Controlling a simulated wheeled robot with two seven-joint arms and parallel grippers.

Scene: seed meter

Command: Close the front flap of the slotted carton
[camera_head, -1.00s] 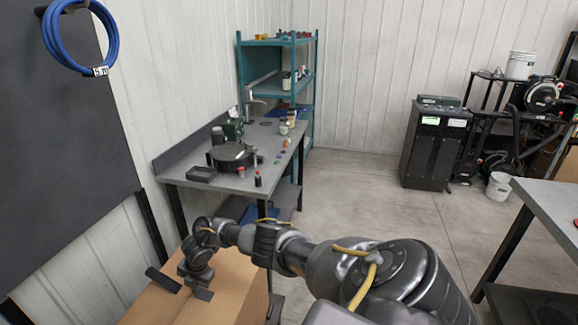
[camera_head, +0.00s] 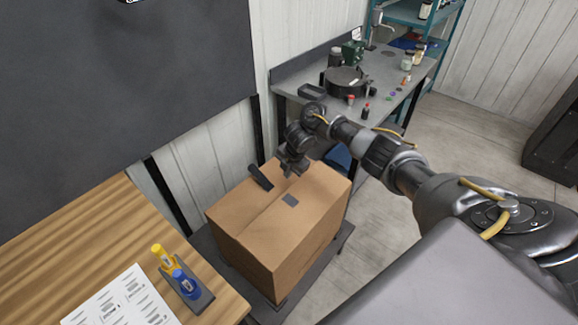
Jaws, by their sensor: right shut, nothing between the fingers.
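The brown carton (camera_head: 250,248) stands on a dark low platform in the middle of the head view. Its top panels look flat, with a seam running across the top; I cannot tell which panel is the front flap or whether it is fully down. A black bar-shaped piece (camera_head: 260,178) stands tilted at the back left of the top. My right gripper (camera_head: 291,172) is shut and empty, over the back part of the top; I cannot tell whether it touches. My left gripper is not in view.
A wooden table (camera_head: 85,235) at lower left holds a printed sheet (camera_head: 122,300) and a grey holder with yellow and blue bottles (camera_head: 186,280). A grey workbench (camera_head: 385,75) with jars and a black round device (camera_head: 347,80) stands behind the carton. Open floor lies right.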

